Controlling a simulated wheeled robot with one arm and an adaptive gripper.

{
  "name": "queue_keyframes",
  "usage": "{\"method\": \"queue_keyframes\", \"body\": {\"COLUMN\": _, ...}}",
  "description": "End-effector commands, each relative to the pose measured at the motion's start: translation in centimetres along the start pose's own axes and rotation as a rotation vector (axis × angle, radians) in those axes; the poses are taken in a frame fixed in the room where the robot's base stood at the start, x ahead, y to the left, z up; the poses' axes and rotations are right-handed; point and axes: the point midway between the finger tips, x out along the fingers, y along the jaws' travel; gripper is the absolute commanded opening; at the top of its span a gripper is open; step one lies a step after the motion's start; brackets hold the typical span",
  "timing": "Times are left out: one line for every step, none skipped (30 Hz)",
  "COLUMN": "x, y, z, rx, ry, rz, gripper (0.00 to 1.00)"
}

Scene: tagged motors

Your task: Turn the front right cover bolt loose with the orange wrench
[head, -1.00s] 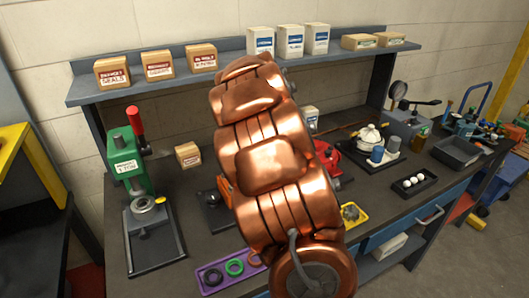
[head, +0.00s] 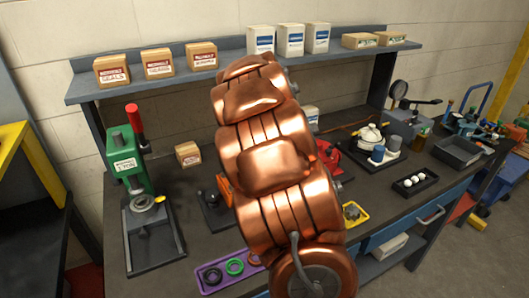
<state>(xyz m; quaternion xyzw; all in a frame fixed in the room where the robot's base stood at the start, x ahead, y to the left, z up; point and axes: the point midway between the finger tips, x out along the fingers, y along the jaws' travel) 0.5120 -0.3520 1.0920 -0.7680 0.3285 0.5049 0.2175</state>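My copper-coloured arm fills the middle of the head view and hides much of the bench behind it. My gripper does not show. No orange wrench can be made out, and neither can the front right cover bolt. A small orange part (head: 224,188) shows at the left edge of my arm, on a dark base; what it belongs to is partly hidden. A red device (head: 328,157) shows at the right edge of my arm, also partly hidden.
A green press (head: 128,160) stands on the bench (head: 205,240) at left. A purple tray (head: 213,286) with rings lies in front. A yellow tray (head: 354,214), a dark tray of white balls (head: 415,182) and a grey bin (head: 457,152) are at right. Boxes line the shelf (head: 225,62).

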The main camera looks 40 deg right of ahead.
Motion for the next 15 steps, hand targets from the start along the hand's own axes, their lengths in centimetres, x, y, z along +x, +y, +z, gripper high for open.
{"method": "queue_keyframes", "body": {"x": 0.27, "y": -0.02, "z": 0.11, "rx": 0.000, "ry": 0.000, "rz": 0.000, "gripper": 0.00}}
{"method": "queue_keyframes", "body": {"x": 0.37, "y": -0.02, "z": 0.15, "rx": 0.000, "ry": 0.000, "rz": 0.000, "gripper": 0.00}}
{"method": "queue_keyframes", "body": {"x": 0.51, "y": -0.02, "z": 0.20, "rx": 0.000, "ry": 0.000, "rz": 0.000, "gripper": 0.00}}
{"method": "queue_keyframes", "body": {"x": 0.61, "y": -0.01, "z": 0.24, "rx": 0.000, "ry": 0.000, "rz": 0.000, "gripper": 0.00}}
{"method": "queue_keyframes", "body": {"x": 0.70, "y": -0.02, "z": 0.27, "rx": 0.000, "ry": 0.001, "rz": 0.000, "gripper": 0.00}}
{"method": "queue_keyframes", "body": {"x": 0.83, "y": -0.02, "z": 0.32, "rx": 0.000, "ry": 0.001, "rz": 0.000, "gripper": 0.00}}
{"method": "queue_keyframes", "body": {"x": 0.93, "y": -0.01, "z": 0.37, "rx": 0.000, "ry": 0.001, "rz": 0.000, "gripper": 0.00}}
{"method": "queue_keyframes", "body": {"x": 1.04, "y": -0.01, "z": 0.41, "rx": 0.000, "ry": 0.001, "rz": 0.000, "gripper": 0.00}}
{"method": "queue_keyframes", "body": {"x": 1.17, "y": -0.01, "z": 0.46, "rx": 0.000, "ry": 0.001, "rz": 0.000, "gripper": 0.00}}
{"method": "queue_keyframes", "body": {"x": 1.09, "y": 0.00, "z": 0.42, "rx": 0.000, "ry": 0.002, "rz": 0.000, "gripper": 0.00}}
{"method": "queue_keyframes", "body": {"x": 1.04, "y": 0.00, "z": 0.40, "rx": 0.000, "ry": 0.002, "rz": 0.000, "gripper": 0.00}}
{"method": "queue_keyframes", "body": {"x": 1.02, "y": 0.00, "z": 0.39, "rx": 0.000, "ry": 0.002, "rz": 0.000, "gripper": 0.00}}
{"method": "queue_keyframes", "body": {"x": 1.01, "y": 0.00, "z": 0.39, "rx": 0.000, "ry": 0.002, "rz": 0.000, "gripper": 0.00}}
{"method": "queue_keyframes", "body": {"x": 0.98, "y": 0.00, "z": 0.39, "rx": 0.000, "ry": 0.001, "rz": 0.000, "gripper": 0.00}}
{"method": "queue_keyframes", "body": {"x": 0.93, "y": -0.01, "z": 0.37, "rx": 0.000, "ry": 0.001, "rz": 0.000, "gripper": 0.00}}
